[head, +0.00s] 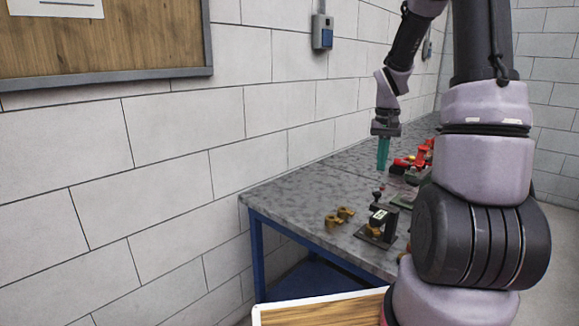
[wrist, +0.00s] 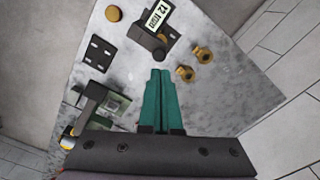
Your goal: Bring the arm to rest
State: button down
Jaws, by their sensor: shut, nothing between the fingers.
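My gripper (head: 383,153) hangs from my raised arm above the grey workbench (head: 300,190), fingers pointing down. In the wrist view its two green fingers (wrist: 159,72) lie together, shut with nothing between them. Below and beyond the fingertips is a black device with a "12 mm" label (wrist: 155,18); the same device (head: 379,217) stands on the bench in the head view. Two brass fittings (head: 339,217) lie to its left there, and at the right in the wrist view (wrist: 194,64). The gripper appears apart from all of these.
Red parts (head: 412,161) stand farther back on the bench, partly behind my arm. A black plate with holes (wrist: 99,53) and a round brass piece (wrist: 114,13) lie on the bench. A wood-topped surface (head: 320,311) is at the front. The brick wall runs along the left.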

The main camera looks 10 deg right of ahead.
jog(key=s+a+r+t+y, duration=0.1)
jog(key=s+a+r+t, duration=0.2)
jog(key=s+a+r, duration=0.4)
jog(key=s+a+r+t+y, duration=0.1)
jog(key=s+a+r+t, duration=0.3)
jog(key=s+a+r, duration=0.3)
jog(key=a+v, duration=0.1)
jog(key=v, duration=0.7)
jog(key=shift+s+a, duration=0.35)
jog(key=shift+s, duration=0.05)
jog(key=shift+r, duration=0.1)
jog(key=w+d+f+m+g+h, duration=0.1)
jog(key=w+d+f+m+g, duration=0.1)
jog(key=w+d+f, duration=0.3)
jog(key=w+d+f+m+g, duration=0.1)
jog(key=w+d+f+g, duration=0.1)
jog(key=w, duration=0.5)
jog(key=shift+w+d+f+m+g+h, duration=0.15)
jog(key=shift+w+d+f+m+g, duration=0.75)
jog(key=shift+f, duration=2.35)
jog(key=shift+w+d+f+m+g+h, duration=0.15)
jog(key=shift+w+d+f, duration=1.45)
jog(key=shift+f, duration=1.65)
jog(key=shift+w+d+f+m+g+h, duration=0.35)
jog(key=shift+w+d+f, duration=0.9)
jog(key=shift+f, duration=1.95)
